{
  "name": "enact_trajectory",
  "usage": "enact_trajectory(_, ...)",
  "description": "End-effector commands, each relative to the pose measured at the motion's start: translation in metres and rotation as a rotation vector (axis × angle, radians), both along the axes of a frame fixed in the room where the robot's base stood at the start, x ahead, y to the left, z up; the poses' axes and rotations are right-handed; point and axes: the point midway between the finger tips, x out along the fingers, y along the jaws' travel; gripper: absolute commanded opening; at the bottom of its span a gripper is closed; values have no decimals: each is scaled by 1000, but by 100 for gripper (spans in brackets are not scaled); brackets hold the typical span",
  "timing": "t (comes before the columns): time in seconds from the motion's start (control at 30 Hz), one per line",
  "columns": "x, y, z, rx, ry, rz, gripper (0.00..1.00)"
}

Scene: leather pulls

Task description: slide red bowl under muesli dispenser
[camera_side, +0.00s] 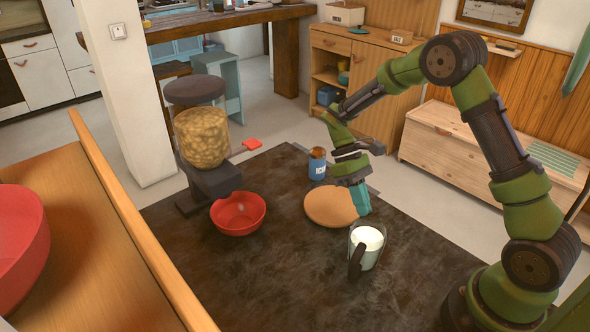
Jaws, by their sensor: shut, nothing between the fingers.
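The red bowl (238,214) sits upright on the dark table, just in front of the muesli dispenser (201,138). The bowl's back rim appears at the dispenser's dark spout; I cannot tell exactly how far under it the bowl lies. The dispenser has a clear container full of muesli, a dark lid and a red-tipped lever (252,144) at its right. My gripper (363,212) is shut and empty, pointing down at the right edge of a round tan board, well to the right of the bowl.
The round tan board (326,207) lies mid-table. A blue tin (317,166) stands behind it, and a glass of milk (368,246) with a dark handle stands in front of my gripper. The front of the dark table (270,290) is clear. A wooden ledge with another red bowl (20,240) is at left.

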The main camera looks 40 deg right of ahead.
Motion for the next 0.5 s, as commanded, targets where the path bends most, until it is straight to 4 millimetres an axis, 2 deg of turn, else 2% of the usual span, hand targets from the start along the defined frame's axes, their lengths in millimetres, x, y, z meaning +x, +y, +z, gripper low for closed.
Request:
enact_trajectory(0.03, 13, -3, 6, -10, -38, -225, 0)
enact_trajectory(0.1, 34, -2, 16, -18, -63, -539, 0)
enact_trajectory(0.3, 99, 2, 53, 12, 29, -1327, 0)
enact_trajectory(0.4, 123, 11, 66, 27, 144, -1587, 0)
enact_trajectory(0.5, 136, 15, 73, 22, 252, -1757, 0)
